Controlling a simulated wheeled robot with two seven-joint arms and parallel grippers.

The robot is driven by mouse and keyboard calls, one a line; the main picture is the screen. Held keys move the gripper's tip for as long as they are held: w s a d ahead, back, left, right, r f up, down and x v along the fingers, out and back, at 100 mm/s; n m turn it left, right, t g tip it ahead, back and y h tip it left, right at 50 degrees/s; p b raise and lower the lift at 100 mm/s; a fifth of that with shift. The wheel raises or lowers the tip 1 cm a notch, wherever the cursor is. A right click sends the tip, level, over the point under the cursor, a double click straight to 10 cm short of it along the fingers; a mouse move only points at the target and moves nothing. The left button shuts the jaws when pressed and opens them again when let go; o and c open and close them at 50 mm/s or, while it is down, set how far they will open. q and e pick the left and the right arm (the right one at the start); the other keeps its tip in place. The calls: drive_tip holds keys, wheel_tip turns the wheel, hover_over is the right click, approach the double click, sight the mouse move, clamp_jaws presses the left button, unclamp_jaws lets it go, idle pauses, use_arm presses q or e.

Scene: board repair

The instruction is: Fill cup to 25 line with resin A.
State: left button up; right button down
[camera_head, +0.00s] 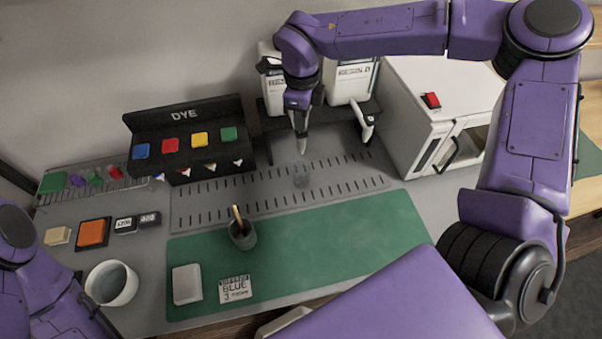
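My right arm reaches across the top of the picture, and its gripper (302,145) points down in front of the resin dispensers. Its fingers look like one narrow shape, so their opening is unclear. A small, faint, greyish see-through shape, perhaps the cup (302,180), stands on the grey mat just below and apart from the fingertips; its fill line and contents cannot be read. One white dispenser (269,52) is partly hidden behind my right arm. The other dispenser (351,85) has a RESIN label, its letter unclear. My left arm shows at the lower left, its gripper out of view.
A black DYE rack (184,114) stands left of the dispensers, a white oven-like box (425,95) right. A dark pot (242,238) with a stick, a white block (187,284) and a BLUE card (235,289) are on the green mat (340,240). A white bowl (97,297) is lower left.

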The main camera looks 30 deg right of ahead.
drive_tip(key=shift+f+b, duration=0.4)
drive_tip(key=shift+f, duration=0.55)
drive_tip(key=shift+r, duration=0.15)
idle(3.6)
drive_tip(key=shift+r+p, duration=0.9)
drive_tip(key=shift+p, duration=0.3)
drive_tip(key=shift+f, duration=0.2)
drive_tip(key=shift+r, duration=0.15)
wheel_tip(320, 180, up, 6)
drive_tip(key=p, duration=0.5)
drive_tip(key=shift+f, duration=0.2)
